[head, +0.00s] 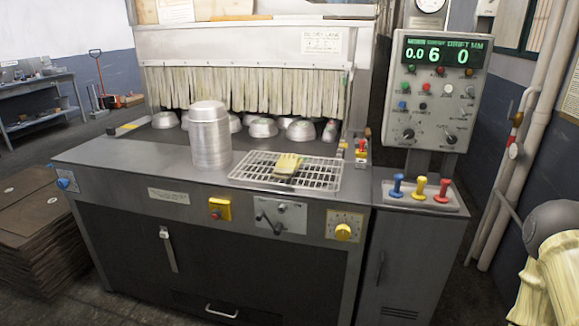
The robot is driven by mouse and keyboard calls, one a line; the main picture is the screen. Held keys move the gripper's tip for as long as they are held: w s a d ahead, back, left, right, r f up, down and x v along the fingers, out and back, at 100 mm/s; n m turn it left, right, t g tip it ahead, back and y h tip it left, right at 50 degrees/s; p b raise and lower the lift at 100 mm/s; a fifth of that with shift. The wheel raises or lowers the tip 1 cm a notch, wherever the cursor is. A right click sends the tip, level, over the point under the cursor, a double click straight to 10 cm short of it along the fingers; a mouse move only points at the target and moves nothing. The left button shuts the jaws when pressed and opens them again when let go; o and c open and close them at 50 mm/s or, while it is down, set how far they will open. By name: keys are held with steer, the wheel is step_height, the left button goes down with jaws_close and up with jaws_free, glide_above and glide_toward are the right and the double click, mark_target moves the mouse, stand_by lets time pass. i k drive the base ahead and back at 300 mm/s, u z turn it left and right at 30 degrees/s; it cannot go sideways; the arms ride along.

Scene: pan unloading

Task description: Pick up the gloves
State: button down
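The yellow gloves (287,164) lie on a wire rack (322,180) on top of the steel machine, right of its middle. They are small in the picture, and I cannot tell one glove from the other. Nothing touches them from above. My gripper is not seen in the head view. A dark rounded part and a pale yellow ribbed cover show at the lower right edge; these may belong to my arm.
Behind, several pans (301,130) sit under a strip curtain (250,90). A control panel (440,90) and coloured levers (420,187) stand to the right. The worktop's left front (130,158) is bare.

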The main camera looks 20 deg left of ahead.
mark_target(285, 168)
steer(key=z, duration=0.5)
steer(key=i, duration=0.8)
steer(key=u, duration=2.45)
